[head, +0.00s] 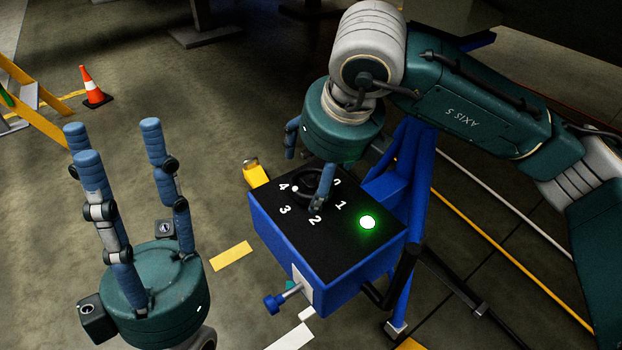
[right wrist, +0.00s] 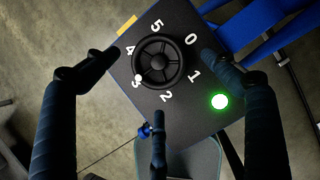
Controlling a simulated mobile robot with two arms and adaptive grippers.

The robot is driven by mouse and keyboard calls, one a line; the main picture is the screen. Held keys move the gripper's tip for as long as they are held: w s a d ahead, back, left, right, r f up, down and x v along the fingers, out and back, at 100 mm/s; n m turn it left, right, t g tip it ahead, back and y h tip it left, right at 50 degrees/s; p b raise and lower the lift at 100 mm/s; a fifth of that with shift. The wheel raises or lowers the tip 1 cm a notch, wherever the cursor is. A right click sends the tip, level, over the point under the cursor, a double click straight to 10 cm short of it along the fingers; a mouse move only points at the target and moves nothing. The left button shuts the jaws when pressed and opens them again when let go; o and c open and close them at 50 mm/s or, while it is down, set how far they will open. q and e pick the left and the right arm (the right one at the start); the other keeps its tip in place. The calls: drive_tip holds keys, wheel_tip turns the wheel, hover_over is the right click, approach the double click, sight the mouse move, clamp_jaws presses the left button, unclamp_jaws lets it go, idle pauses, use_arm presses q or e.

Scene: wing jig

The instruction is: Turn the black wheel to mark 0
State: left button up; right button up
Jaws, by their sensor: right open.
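The black wheel (head: 304,181) lies flat on the black top of a blue box (head: 318,250), ringed by white marks 0 to 5. It shows whole in the right wrist view (right wrist: 159,62). Its white dot (right wrist: 137,78) appears close to mark 3 (right wrist: 136,85) there; in the head view it appears beside mark 4 (head: 283,187). Mark 0 (right wrist: 190,39) is at the wheel's upper right in the wrist view. My right gripper (head: 308,180) is open over the wheel, its fingers spread around it with gaps visible. My left gripper (head: 112,140) is open and empty, fingers up, left of the box.
A green light (head: 367,222) glows on the box top near mark 1. A blue knob (head: 274,302) sticks out of the box's front. Blue stand legs (head: 410,200) are behind. An orange cone (head: 92,86) and a yellow frame (head: 40,110) stand far left. The floor between is clear.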

sight(314, 183)
drive_tip(key=b+x, duration=0.1)
drive_tip(key=x, duration=0.3)
drive_tip(key=shift+f, duration=0.1)
drive_tip(key=c, duration=1.1)
